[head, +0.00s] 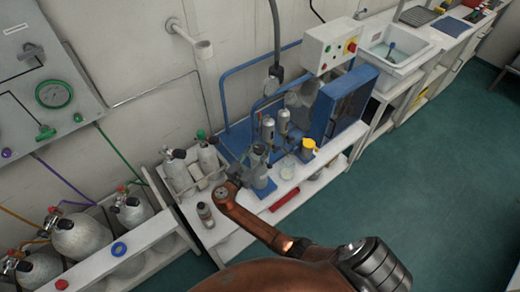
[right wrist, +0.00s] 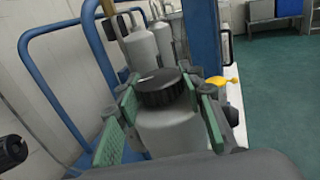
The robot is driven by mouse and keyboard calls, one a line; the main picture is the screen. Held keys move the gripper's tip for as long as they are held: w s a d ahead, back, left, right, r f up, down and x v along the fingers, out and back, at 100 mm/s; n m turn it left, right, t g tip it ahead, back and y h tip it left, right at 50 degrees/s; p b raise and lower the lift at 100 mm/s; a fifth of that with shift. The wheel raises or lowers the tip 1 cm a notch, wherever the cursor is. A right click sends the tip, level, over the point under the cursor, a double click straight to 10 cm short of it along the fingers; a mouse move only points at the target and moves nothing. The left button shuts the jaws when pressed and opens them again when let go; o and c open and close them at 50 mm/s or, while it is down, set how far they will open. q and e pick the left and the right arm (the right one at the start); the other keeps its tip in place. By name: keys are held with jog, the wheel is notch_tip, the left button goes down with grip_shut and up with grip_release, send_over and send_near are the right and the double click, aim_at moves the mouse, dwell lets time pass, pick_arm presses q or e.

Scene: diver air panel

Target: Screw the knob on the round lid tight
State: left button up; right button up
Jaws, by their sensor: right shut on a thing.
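The black ribbed knob (right wrist: 162,90) sits on top of a pale grey round body (right wrist: 172,130) in the right wrist view; whether that is the lid itself or the vessel under it I cannot tell. A small white mark shows on the knob's top. My right gripper (right wrist: 165,95) has one green-padded finger on each side of the knob and is shut on it. In the head view my right gripper is small and dark beside a grey cylinder (head: 258,157) on the white bench; the knob is hard to make out there. My left gripper is not in view.
A blue rail frame (head: 232,98) and a white control box (head: 330,45) stand behind. Grey cylinders with a rack (head: 180,178) are to the left. Green floor lies open at right.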

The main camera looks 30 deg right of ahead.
aim_at(260, 148)
jog(key=m+g, duration=0.1)
jog(key=g, duration=0.1)
jog(key=m+g+h+b, duration=0.1)
jog(key=g, duration=0.1)
jog(key=shift+w+a+f+m, duration=0.1)
jog(key=shift+w+f+m, duration=0.05)
jog(key=shift+m, duration=0.25)
jog(key=m+g+b, duration=0.2)
jog(key=g, duration=0.2)
jog(key=shift+m+h, duration=0.3)
jog(key=shift+h, duration=0.1)
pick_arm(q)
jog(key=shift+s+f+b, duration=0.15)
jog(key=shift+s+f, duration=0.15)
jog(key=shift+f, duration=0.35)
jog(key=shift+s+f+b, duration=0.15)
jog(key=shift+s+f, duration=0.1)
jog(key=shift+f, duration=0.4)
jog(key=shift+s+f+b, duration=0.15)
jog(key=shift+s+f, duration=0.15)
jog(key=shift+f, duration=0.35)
pick_arm(e)
jog(key=shift+m+g, duration=0.6)
jog(key=shift+g, duration=0.4)
jog(key=shift+c, duration=0.2)
jog(key=o, duration=1.2)
jog(key=shift+r, duration=0.35)
notch_tip(260, 148, up, 10)
jog(key=shift+f, duration=0.2)
